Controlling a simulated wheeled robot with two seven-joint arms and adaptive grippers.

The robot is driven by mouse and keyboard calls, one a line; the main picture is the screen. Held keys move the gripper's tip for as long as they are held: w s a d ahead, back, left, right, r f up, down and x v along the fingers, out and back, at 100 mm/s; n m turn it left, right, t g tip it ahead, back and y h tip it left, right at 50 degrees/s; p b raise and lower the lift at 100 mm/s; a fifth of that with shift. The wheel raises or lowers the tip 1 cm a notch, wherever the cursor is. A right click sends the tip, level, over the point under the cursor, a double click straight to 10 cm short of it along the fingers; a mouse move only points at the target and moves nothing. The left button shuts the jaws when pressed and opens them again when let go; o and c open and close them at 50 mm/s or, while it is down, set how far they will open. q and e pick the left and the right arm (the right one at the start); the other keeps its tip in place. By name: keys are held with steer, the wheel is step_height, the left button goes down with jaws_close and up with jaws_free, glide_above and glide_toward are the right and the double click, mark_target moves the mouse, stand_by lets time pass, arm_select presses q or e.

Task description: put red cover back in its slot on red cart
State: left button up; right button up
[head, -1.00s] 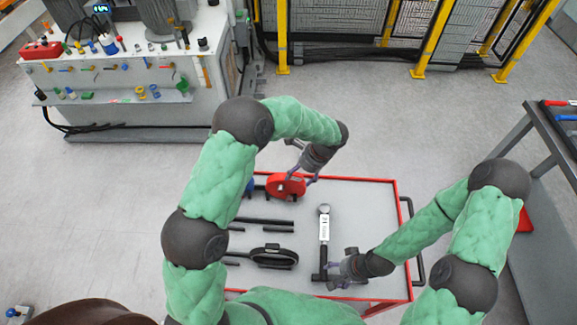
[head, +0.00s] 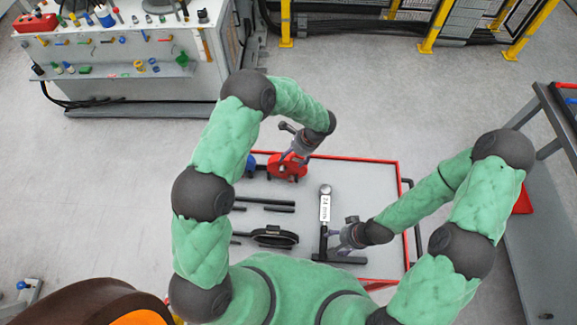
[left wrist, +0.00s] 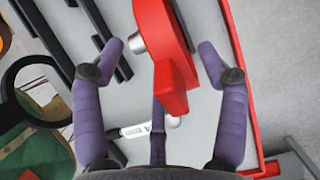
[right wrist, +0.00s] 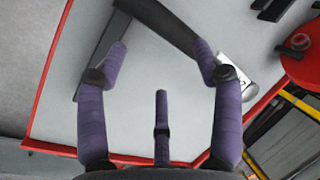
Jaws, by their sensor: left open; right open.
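The red cover (head: 287,167) stands at the far left part of the red cart (head: 368,161), near its far rim. In the left wrist view the red cover (left wrist: 167,55) lies between the spread fingers of my left gripper (left wrist: 165,55), with a grey stub on its left side. My left gripper (head: 290,155) is open around or just above it; I cannot tell whether it touches. My right gripper (head: 335,238) is open beside the labelled tool (head: 325,205) on the cart. In the right wrist view nothing is clasped by my right gripper (right wrist: 160,65). I cannot make out the slot.
A blue item (head: 250,165) sits left of the cover. A workbench (head: 125,70) stands at the back left, a table (head: 550,130) at the right, yellow fence posts (head: 435,28) behind.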

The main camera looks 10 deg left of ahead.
mark_target(289, 165)
arm_select(q)
steer(key=shift+x, duration=1.45)
steer(key=shift+c, duration=0.3)
jaws_close()
steer(key=shift+r, duration=0.1)
